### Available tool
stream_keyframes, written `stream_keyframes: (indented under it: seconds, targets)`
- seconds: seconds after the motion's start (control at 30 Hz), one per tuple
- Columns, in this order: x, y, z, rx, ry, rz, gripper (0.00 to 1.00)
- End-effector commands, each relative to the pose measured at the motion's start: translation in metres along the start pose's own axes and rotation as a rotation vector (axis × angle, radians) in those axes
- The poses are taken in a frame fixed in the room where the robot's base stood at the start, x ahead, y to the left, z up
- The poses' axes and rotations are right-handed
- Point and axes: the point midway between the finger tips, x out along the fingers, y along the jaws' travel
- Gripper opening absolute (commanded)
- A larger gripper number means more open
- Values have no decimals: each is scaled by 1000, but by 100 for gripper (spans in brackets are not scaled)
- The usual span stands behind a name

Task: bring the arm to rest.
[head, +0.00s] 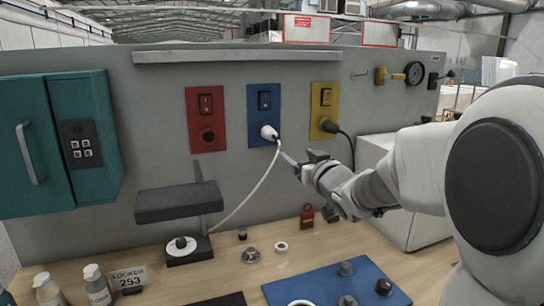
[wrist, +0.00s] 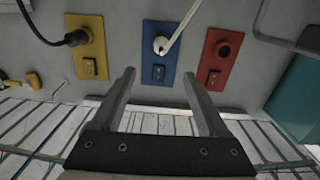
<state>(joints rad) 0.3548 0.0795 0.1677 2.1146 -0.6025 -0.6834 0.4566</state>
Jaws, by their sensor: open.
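My gripper (head: 290,161) is at the end of my arm, which reaches in from the right in the head view. It is in front of the grey wall panel, just below and right of the blue socket plate (head: 264,104). In the wrist view my gripper (wrist: 158,78) has its two fingers apart with nothing between them. A white plug (head: 268,132) sits in the blue plate, with its white cable (head: 256,187) running down left. In the wrist view the white plug (wrist: 161,45) shows beyond the fingertips, apart from them.
A red plate (head: 206,120) has an empty-looking socket. A yellow plate (head: 325,108) holds a black plug (head: 330,126). A teal cabinet (head: 95,180) stands far left. The bench below holds a blue mat (head: 310,283), a red padlock tag (head: 307,217) and bottles.

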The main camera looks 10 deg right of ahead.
Motion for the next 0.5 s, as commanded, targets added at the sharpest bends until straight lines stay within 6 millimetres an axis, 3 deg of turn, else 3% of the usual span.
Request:
stream_keyframes:
  seconds: [0.17, 0.27, 0.5]
  targets:
    - [-28, -7, 5, -49, -140, 91, 77]
    - [-56, -10, 14, -73, -262, 157, 77]
    - [-149, -22, 40, -68, -561, 262, 77]
